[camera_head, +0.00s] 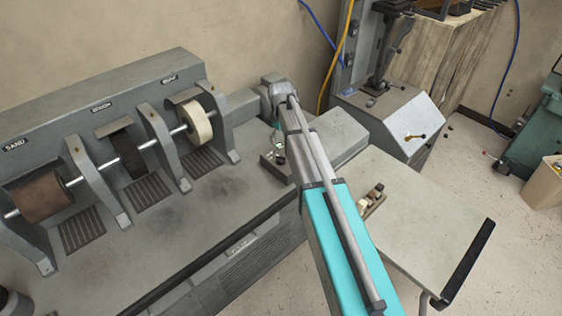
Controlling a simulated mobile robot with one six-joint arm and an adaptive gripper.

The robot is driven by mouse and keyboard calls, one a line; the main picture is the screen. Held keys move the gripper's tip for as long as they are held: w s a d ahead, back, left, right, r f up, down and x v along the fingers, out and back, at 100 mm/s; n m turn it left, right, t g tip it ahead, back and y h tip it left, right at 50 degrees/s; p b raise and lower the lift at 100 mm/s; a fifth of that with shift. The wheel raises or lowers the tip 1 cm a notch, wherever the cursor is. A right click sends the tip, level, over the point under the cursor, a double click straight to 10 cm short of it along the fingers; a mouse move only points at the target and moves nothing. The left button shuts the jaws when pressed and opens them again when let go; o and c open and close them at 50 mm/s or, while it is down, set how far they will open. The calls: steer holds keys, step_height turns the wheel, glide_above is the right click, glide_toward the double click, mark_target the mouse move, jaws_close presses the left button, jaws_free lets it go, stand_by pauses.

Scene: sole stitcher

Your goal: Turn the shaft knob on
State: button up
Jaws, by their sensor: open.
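The grey sole stitcher's bench (240,190) carries a long horizontal shaft (112,158) with a brown drum (42,197), a dark wheel (128,152) and a cream wheel (197,124). My arm reaches from the bottom right up to its wrist joint (275,90), at the right end of the machine. My gripper (278,146) is below the wrist, small and mostly hidden by the arm, over a low grey housing. I cannot make out a shaft knob; the area around the gripper is partly covered. I see nothing held.
Labels mark the rear panel (110,95). A side table (430,215) at right bears a small tray of items (374,198). Behind it stands a grey machine (395,115) with a yellow-tipped lever. Open floor lies at right, beside a tan bin (545,185).

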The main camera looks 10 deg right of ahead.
mark_target(281, 158)
steer(key=shift+f+b, duration=5)
steer(key=shift+f, duration=0.3)
steer(key=c, duration=1.1)
steer(key=shift+c, duration=0.2)
